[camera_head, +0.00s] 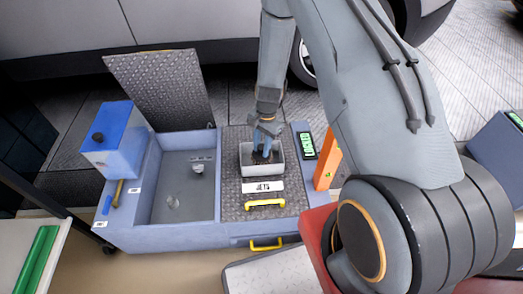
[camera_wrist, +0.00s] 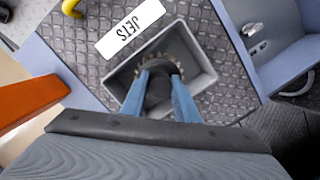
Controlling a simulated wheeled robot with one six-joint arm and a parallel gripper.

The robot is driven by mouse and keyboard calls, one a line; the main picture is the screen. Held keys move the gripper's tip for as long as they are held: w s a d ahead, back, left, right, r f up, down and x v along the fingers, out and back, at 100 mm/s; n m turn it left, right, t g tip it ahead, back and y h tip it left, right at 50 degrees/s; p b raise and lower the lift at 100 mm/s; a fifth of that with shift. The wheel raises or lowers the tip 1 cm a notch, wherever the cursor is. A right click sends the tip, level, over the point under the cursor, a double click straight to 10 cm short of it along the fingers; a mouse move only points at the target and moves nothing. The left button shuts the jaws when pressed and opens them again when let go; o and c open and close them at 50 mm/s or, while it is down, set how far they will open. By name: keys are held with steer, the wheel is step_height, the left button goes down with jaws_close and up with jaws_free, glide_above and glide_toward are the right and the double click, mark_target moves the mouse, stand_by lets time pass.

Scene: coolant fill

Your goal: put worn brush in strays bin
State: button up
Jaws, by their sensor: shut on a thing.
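My gripper (camera_head: 265,154) reaches down into a small grey bin (camera_head: 246,175) labelled JETS, on the dark tread-plate top of a blue cart. In the wrist view its two blue fingers (camera_wrist: 159,82) are shut on a dark, round piece with a ragged brown bristly edge, which looks like the worn brush (camera_wrist: 157,93). The brush is inside or just above the grey bin, which also shows in the wrist view (camera_wrist: 205,75); I cannot tell whether it touches the floor. No bin with a readable strays label is in view.
Left of the bin is an open sunken basin (camera_head: 185,190) with small pale pieces in it and a raised lid (camera_head: 160,85). A blue box (camera_head: 113,140) stands at the left. An orange block (camera_head: 327,165) and a green-lit display (camera_head: 307,146) stand at the right. A yellow handle (camera_head: 265,204) lies in front.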

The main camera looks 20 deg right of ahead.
steer(key=shift+f, duration=0.75)
steer(key=shift+f, duration=0.1)
steer(key=o, duration=0.8)
steer(key=shift+o, duration=0.2)
step_height(320, 180, up, 22)
steer(key=s+r+n, duration=0.1)
steer(key=s+n, duration=0.1)
steer(key=n, duration=0.1)
steer(key=s+a+r+n+t+h, duration=0.1)
steer(key=s+r+n, duration=0.7)
steer(key=s+r, duration=0.9)
steer(key=s, duration=0.4)
steer(key=shift+s+a+r+n+p, duration=0.15)
steer(key=shift+a+r+n+p, duration=0.15)
steer(key=shift+a+r+p, duration=0.1)
